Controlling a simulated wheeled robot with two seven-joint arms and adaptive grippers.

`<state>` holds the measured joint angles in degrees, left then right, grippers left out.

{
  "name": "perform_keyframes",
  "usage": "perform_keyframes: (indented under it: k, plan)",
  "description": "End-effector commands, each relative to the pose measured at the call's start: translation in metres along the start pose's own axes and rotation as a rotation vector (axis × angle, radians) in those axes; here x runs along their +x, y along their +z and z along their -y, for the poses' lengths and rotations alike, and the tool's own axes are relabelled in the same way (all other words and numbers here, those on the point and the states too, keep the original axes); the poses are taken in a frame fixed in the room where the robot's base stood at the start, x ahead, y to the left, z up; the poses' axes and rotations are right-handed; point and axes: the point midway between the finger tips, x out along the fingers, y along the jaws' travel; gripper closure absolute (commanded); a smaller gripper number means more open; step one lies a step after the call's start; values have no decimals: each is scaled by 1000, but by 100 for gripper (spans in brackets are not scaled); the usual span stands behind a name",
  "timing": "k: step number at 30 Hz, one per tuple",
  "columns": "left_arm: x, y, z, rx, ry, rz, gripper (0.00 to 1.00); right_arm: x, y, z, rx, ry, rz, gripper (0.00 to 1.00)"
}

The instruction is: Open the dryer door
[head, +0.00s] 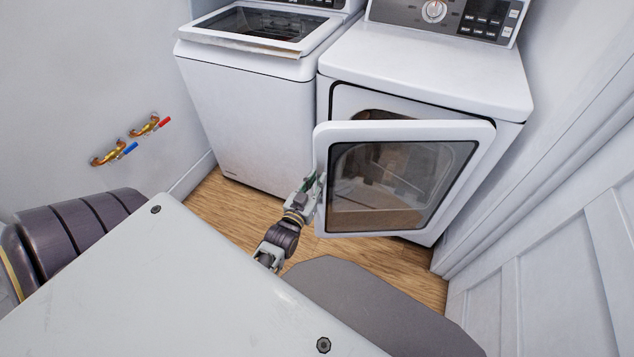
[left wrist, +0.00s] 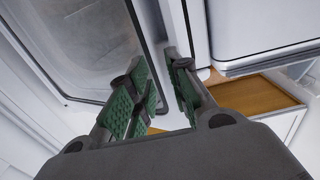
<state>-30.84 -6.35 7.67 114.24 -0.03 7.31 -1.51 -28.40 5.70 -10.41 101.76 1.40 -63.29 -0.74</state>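The dryer (head: 436,62) stands at the right in the head view. Its door (head: 405,129), white-framed with a dark window, stands well ajar, swung out toward me with its free edge at the left. My left gripper (head: 316,187) is at that free edge, below mid-height. In the left wrist view my left gripper (left wrist: 157,85) has its fingers apart, their green pads showing. The door's white frame (left wrist: 170,115) shows between and behind the fingers, and its window (left wrist: 75,45) is at upper left. Firm contact is not clear. My right gripper is not in view.
The washer (head: 250,112) with its lid frame stands left of the dryer. A white panelled wall or door (head: 560,220) is close on the right. Brass taps (head: 130,140) stick out from the left wall. A strip of wood floor (head: 235,207) is clear before the washer.

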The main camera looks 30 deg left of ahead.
Motion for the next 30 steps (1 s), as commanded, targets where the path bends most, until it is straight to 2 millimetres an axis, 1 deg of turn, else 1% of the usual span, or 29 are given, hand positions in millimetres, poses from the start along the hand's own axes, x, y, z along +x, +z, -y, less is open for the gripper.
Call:
perform_keyframes:
  k: [4,6,9,14,17,30]
  plan:
    - [0,1,0,0,-1,1,80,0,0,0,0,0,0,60]
    - [0,1,1,-1,-1,2,89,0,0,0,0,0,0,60]
    - [0,3,2,-5,-2,8,100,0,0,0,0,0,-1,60]
    - [3,14,9,-34,-10,38,100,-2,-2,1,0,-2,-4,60]
    - [6,26,17,-67,-17,71,100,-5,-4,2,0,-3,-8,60]
    - [17,90,56,-271,-47,258,100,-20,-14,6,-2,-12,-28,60]
